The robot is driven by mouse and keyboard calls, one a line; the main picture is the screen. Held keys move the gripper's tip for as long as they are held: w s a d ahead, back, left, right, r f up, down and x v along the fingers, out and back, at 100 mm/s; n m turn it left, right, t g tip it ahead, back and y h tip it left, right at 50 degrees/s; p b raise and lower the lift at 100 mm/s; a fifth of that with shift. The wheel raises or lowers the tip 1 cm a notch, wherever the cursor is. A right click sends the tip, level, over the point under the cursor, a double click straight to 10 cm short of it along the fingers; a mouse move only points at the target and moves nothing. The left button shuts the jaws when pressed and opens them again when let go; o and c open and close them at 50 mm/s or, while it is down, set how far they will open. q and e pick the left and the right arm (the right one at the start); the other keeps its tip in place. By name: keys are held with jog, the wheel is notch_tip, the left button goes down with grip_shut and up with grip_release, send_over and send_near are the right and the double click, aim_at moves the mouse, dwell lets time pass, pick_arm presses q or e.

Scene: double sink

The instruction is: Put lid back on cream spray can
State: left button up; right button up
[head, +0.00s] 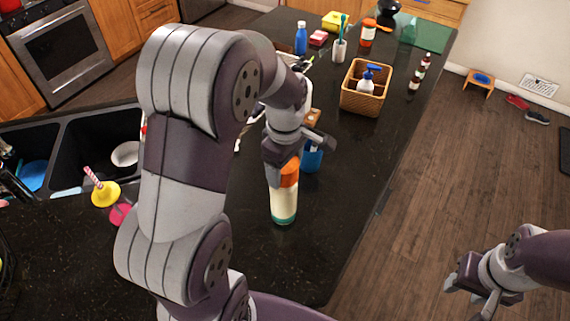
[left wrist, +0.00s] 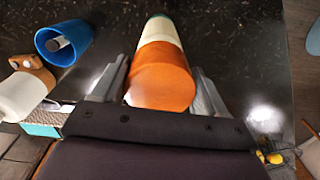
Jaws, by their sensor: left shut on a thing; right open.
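The cream spray can (head: 284,203) stands upright on the dark counter, with a pale cream body and a teal band at its base. An orange lid (head: 290,172) is at its top, in line with the body; no gap shows between them. My left gripper (head: 284,158) is shut on the orange lid from above. In the left wrist view the lid (left wrist: 162,80) lies between the two fingers, with the can's cream body (left wrist: 160,35) beyond it. My right gripper (head: 472,287) is open and empty, over the floor at the lower right.
A blue cup-like item (head: 312,157) stands close behind the can; it also shows in the left wrist view (left wrist: 64,42). The sink (head: 95,140) is left. Bare counter lies in front of the can.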

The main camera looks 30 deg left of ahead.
dwell(0.6)
dwell(0.3)
pick_arm(q)
jog(key=o, duration=1.1)
jog(key=shift+c, duration=0.2)
notch_tip(320, 180, up, 5)
jog(key=p, duration=0.4)
jog(key=shift+f+p, duration=0.1)
jog(key=shift+p, duration=0.2)
jog(key=shift+r, duration=1.05)
grip_shut()
jog(key=shift+f, duration=0.25)
